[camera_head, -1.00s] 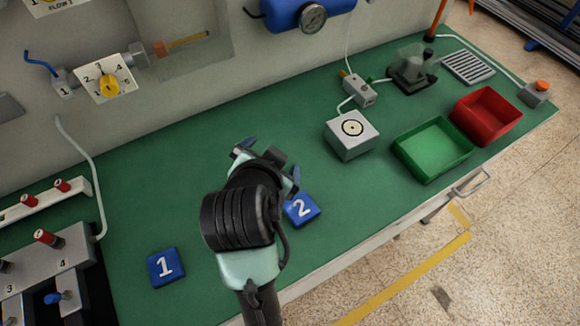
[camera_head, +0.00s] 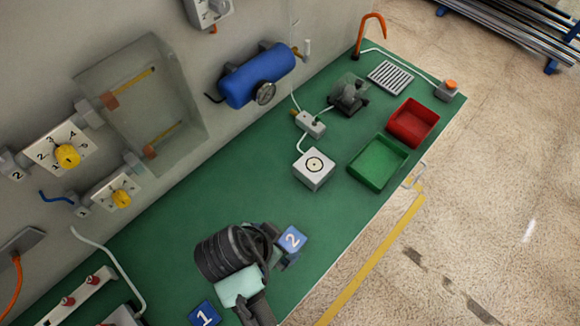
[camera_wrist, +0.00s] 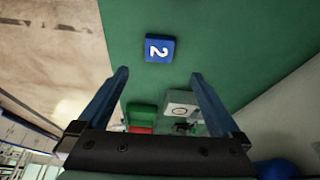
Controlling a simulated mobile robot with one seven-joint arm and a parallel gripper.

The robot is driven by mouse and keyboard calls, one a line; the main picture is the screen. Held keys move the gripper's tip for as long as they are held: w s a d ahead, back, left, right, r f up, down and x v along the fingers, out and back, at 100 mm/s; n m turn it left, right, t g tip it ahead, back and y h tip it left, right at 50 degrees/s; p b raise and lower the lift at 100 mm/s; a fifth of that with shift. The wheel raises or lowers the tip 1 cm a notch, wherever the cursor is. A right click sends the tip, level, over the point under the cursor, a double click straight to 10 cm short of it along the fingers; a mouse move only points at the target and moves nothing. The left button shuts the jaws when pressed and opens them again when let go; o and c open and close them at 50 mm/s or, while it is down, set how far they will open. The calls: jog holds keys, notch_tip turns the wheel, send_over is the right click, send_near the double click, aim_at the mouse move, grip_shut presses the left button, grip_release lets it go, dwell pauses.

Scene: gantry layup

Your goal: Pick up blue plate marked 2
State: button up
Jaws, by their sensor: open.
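The blue plate marked 2 (camera_head: 291,240) lies on the green bench top (camera_head: 330,222), near its front edge. In the wrist view the plate (camera_wrist: 160,49) shows whole, ahead of my open fingers and between their lines. My gripper (camera_wrist: 158,84) is open with nothing between its fingers. In the head view my gripper (camera_head: 278,252) is beside the plate and partly hidden by my own wrist; I cannot tell there whether it touches the plate. A second blue plate marked 1 (camera_head: 204,315) lies lower left, cut by the picture's lower edge.
A white box with a round target (camera_head: 314,168), a green tray (camera_head: 378,161) and a red tray (camera_head: 413,122) stand farther along the bench. A blue tank (camera_head: 257,75) and yellow-knob dials (camera_head: 67,155) are on the wall. The bench between plate 2 and the white box is clear.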

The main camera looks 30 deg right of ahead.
send_over(291, 241)
jog(key=a, duration=0.2)
jog(key=f, duration=0.5)
jog(key=shift+s+a, duration=0.1)
jog(key=shift+s, duration=0.3)
jog(key=shift+p+x, duration=0.7)
jog(key=shift+x, duration=1.9)
jog(key=shift+s+a, duration=0.1)
jog(key=shift+s, duration=0.05)
jog(key=c, duration=1.4)
